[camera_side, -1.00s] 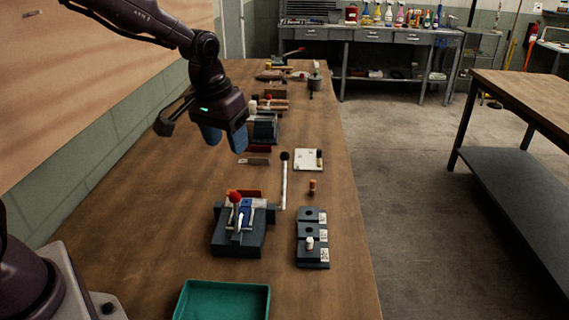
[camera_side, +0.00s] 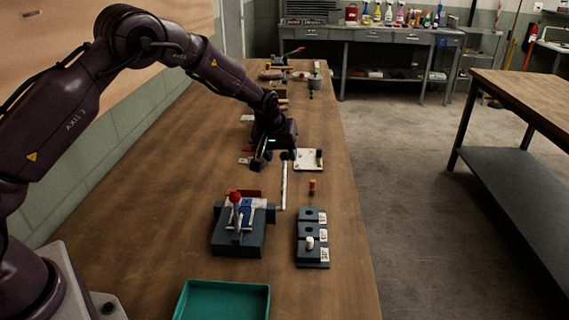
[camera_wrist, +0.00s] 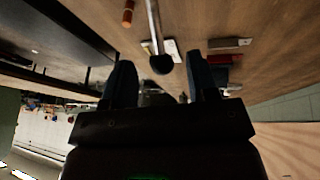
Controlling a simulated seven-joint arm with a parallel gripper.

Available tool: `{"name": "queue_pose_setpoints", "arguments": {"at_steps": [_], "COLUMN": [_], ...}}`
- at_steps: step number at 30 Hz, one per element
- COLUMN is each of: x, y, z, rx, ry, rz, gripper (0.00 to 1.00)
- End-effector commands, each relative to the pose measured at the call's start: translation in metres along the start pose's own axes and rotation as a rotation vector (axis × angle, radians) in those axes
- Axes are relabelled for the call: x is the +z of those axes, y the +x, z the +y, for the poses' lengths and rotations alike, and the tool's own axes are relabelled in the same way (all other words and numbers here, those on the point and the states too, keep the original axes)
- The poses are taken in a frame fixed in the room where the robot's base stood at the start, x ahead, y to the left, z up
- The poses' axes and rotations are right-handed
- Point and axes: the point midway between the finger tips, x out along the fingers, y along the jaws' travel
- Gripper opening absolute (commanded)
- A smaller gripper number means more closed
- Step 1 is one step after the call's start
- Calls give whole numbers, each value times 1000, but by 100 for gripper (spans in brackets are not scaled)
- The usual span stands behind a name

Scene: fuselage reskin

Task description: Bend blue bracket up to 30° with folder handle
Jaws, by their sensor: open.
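The blue bracket (camera_side: 246,208) sits in a dark grey folding fixture (camera_side: 238,243) on the bench, partly hidden by a lever with a red knob (camera_side: 235,197). The folder handle (camera_side: 284,185), a pale rod, rises at the fixture's right side. Its black knob (camera_wrist: 161,64) shows between my finger tips in the wrist view. My gripper (camera_side: 272,159) is open beside the handle's top end. In the wrist view my gripper (camera_wrist: 160,60) has a finger on each side of the knob, with gaps. I cannot tell how deep the knob sits between them.
A dark block with several sockets (camera_side: 312,240) and a white peg stands right of the fixture. An orange cylinder (camera_side: 312,186) and a white plate (camera_side: 306,162) lie behind it. A green tray (camera_side: 222,300) is at the front.

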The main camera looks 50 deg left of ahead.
Motion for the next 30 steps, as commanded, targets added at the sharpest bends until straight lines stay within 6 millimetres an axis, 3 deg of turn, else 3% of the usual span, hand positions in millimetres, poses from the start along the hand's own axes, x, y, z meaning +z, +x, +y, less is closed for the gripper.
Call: {"name": "queue_pose_setpoints", "arguments": {"at_steps": [3, 9, 20, 27, 30], "x": [1, 0, 0, 0, 0], "y": [23, 43, 47, 47, 47], "z": [0, 0, 0, 0, 0], "rx": [-1, 0, 0, 0, 0], "ry": [1, 1, 1, 1, 1], "rz": [-2, 0, 0, 0, 0], "gripper": [53, 53, 53, 0, 0]}}
